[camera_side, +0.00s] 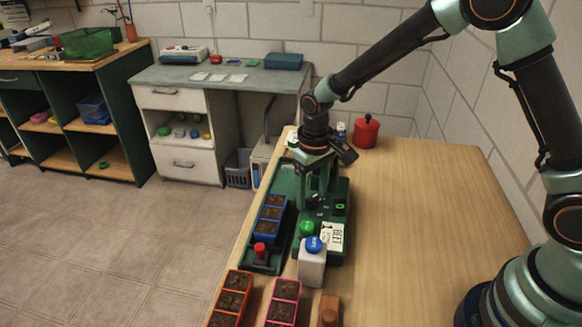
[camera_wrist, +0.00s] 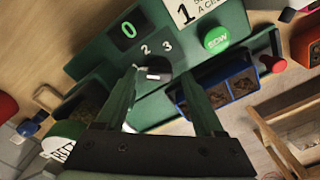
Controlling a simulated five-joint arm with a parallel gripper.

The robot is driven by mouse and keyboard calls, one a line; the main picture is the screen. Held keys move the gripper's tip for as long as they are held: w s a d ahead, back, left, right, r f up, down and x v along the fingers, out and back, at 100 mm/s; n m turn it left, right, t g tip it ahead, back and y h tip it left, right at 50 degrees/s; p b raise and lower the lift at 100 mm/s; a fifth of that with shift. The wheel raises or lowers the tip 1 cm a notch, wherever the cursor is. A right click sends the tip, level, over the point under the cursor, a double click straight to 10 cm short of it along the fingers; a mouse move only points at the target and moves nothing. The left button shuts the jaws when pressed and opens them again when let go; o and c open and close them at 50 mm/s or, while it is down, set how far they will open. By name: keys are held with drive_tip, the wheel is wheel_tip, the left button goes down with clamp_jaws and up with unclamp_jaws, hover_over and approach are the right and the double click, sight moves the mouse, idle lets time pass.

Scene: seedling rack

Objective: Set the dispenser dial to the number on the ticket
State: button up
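The green dispenser (camera_side: 338,192) stands on the wooden bench in the side view; its face also fills the upper wrist view (camera_wrist: 100,50). A small window (camera_wrist: 128,30) shows a green 0, with printed numerals 2 and 3 beside it. The dark dial (camera_wrist: 157,73), with a white mark, lies between my fingertips. The ticket (camera_wrist: 186,10) is cut off by the frame, with a 1 visible; it also lies on the dispenser in the side view (camera_side: 332,237). My gripper (camera_wrist: 160,72) points down over the dial, fingers apart. Whether they touch the dial is unclear.
A green SOW button (camera_wrist: 217,40) sits near the ticket. A white box with a blue button (camera_side: 314,243) stands in front. A blue seedling tray (camera_side: 268,228) and red knob (camera_side: 260,249) are left. The bench right of the dispenser is clear.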

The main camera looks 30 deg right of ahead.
sight(312, 197)
drive_tip(key=shift+r, duration=0.1)
wheel_tip(312, 197, up, 12)
idle(0.6)
drive_tip(key=s+d+r+t, duration=0.2)
drive_tip(key=s+d+r, duration=0.2)
drive_tip(key=s, duration=0.3)
drive_tip(key=s+d+r+m+t, duration=0.1)
drive_tip(key=s+d+r+t, duration=0.2)
drive_tip(key=s+d, duration=0.3)
drive_tip(key=shift+s+r+t, duration=0.3)
drive_tip(key=shift+s+r, duration=0.05)
drive_tip(key=shift+s, duration=0.25)
